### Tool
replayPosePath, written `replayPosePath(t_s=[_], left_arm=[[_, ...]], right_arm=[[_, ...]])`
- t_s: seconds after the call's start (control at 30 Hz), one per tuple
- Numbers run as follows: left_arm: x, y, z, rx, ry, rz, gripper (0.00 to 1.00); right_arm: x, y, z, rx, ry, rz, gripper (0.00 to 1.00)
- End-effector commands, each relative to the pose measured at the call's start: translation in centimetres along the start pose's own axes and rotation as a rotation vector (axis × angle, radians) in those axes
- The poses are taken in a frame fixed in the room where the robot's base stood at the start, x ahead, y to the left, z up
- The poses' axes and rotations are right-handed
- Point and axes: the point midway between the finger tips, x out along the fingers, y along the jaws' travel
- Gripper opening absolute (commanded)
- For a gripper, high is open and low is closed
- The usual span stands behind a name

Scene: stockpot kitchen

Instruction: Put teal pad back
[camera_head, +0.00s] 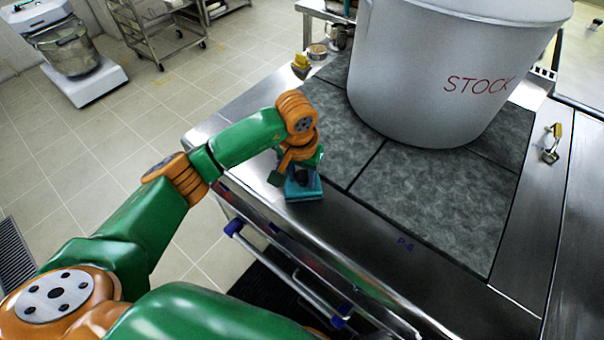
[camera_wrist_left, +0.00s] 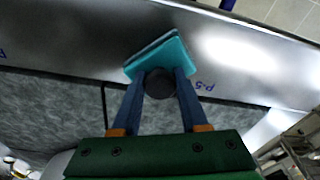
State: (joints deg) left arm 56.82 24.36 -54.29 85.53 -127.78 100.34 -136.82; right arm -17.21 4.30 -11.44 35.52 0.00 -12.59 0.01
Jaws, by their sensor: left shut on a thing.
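The teal pad (camera_head: 303,190) is at the left edge of the steel counter, under my left gripper (camera_head: 300,172). In the left wrist view the pad (camera_wrist_left: 161,57) shows as a teal square with a dark round knob (camera_wrist_left: 160,83) on it. The two blue fingers of my left gripper (camera_wrist_left: 160,92) are closed on the knob. The pad lies over the steel rim, near a blue "P-5" mark; I cannot tell whether it touches the steel. My right gripper is not in view.
A large grey stockpot (camera_head: 440,70) marked STOCK stands on the dark stone plates (camera_head: 430,205). A small metal and yellow item (camera_head: 552,145) lies at the right. A blue-ended rail (camera_head: 285,275) runs along the counter's side.

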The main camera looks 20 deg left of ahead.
Motion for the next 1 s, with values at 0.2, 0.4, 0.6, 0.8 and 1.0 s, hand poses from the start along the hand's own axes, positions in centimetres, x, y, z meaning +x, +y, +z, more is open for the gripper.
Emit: replayPosePath(t_s=[0.2,0.4,0.6,0.8,1.0], left_arm=[[0.1,0.0,0.0,0.0,0.0,0.0,0.73],[0.1,0.0,0.0,0.0,0.0,0.0,0.73],[-1.7,0.0,-0.2,0.0,0.005,0.002,0.73],[-6.9,0.0,-0.1,0.001,0.007,0.0,0.73],[-11.4,0.0,-0.1,0.0,0.004,-0.001,0.73]], right_arm=[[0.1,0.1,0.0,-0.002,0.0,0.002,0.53],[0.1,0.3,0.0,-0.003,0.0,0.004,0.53],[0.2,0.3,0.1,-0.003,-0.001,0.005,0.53],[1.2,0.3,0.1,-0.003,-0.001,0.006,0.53],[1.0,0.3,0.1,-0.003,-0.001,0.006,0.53]])
